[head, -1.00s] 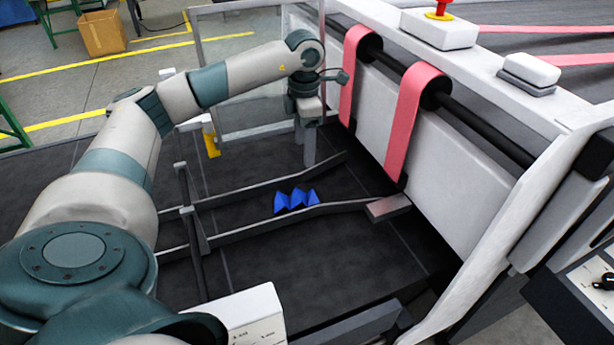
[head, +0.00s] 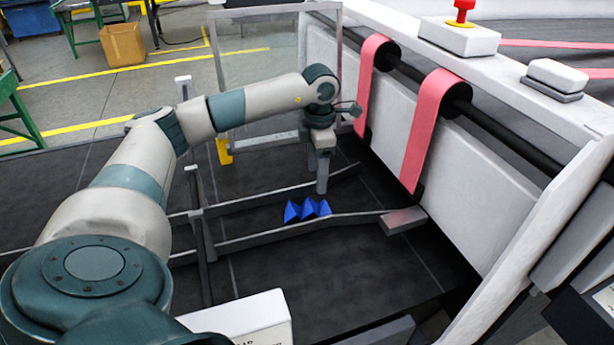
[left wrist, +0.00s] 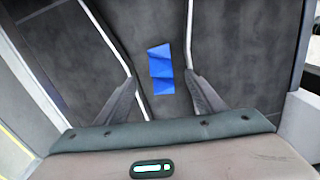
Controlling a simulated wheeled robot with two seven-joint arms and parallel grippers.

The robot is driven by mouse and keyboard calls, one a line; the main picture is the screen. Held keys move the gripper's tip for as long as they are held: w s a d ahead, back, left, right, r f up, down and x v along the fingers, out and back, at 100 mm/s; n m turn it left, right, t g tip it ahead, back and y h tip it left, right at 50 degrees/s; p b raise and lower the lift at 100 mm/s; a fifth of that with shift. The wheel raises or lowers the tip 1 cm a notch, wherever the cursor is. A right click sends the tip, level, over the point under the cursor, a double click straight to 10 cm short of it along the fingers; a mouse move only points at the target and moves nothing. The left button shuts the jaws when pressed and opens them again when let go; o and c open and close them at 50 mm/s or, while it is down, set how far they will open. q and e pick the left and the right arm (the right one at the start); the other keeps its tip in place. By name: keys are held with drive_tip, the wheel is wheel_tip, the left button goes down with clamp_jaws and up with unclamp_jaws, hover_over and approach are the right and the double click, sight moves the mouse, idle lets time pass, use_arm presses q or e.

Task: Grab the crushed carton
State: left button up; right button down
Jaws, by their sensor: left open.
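The crushed carton (head: 307,210) is a small blue zigzag-folded piece. It lies on the dark bed between two grey rails in the head view. In the left wrist view the carton (left wrist: 160,69) shows ahead of and between the fingers, apart from both. My left gripper (head: 322,188) points down just above and behind the carton in the head view. In the left wrist view my left gripper (left wrist: 160,88) is open and empty. My right gripper is not in view.
Grey rails (head: 272,239) run on both sides of the carton, the near one ending at a metal block (head: 403,221). The white machine wall with pink belts (head: 433,130) stands to the right. A clear guard panel (head: 275,75) stands behind my left arm.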

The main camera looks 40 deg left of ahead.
use_arm(q)
drive_tip(key=b, duration=0.2)
hover_over(313, 204)
drive_tip(key=shift+w+d+f, duration=0.15)
drive_tip(key=shift+w+f, duration=0.05)
drive_tip(key=shift+f, duration=1.2)
drive_tip(key=shift+w+d+f, duration=0.1)
drive_tip(key=shift+w+f, duration=0.05)
drive_tip(key=shift+f, duration=1.25)
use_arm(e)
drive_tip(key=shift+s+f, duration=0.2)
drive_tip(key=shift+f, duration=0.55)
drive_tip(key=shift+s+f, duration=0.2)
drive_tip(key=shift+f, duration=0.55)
